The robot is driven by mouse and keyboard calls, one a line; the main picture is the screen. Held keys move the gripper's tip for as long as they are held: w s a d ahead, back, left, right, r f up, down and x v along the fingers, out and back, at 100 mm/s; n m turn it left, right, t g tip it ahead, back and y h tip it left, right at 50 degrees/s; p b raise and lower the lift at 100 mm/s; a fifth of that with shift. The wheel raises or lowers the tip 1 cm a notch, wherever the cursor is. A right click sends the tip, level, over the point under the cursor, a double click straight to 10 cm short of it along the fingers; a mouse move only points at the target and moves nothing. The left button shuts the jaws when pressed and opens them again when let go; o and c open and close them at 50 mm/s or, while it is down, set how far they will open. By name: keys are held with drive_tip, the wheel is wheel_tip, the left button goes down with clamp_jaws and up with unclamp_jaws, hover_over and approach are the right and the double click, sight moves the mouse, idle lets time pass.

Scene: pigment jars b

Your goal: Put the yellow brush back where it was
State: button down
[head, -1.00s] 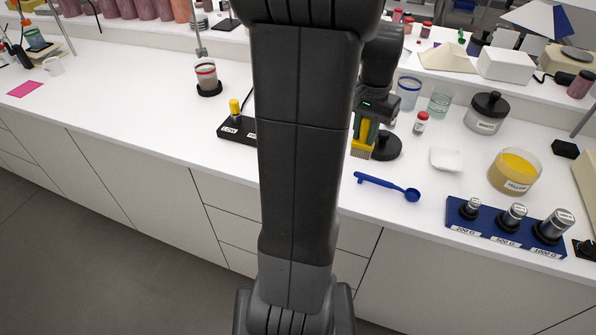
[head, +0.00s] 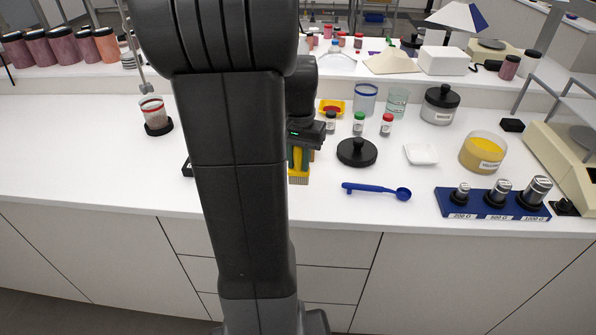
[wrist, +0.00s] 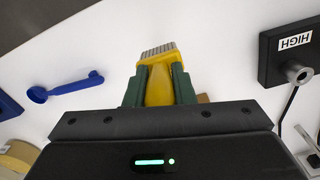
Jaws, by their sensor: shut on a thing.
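My gripper (head: 299,158) is shut on the yellow brush (head: 299,180), above the white bench near its front edge. The brush hangs with its pale bristles downward. In the wrist view, the yellow brush (wrist: 159,84) sits between the two green fingers of my gripper (wrist: 158,90), bristles pointing away from the palm. The rest of its handle is hidden by the gripper. The place where the brush stood before cannot be told from these frames.
A black knobbed disc (head: 357,152) and a blue spoon (head: 376,190) lie right of the gripper. Blue weight block (head: 490,205) and yellow jar (head: 482,152) stand farther right. A black block marked HIGH (wrist: 284,68) shows in the wrist view. Bare bench lies far left (head: 70,150).

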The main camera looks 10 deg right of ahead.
sight(299, 171)
drive_tip(key=shift+f, duration=1.65)
drive_tip(key=shift+f, duration=0.15)
drive_tip(key=c, duration=1.2)
unclamp_jaws()
drive_tip(key=shift+c, duration=0.2)
wheel_tip(299, 171, up, 12)
drive_tip(key=shift+r, duration=0.15)
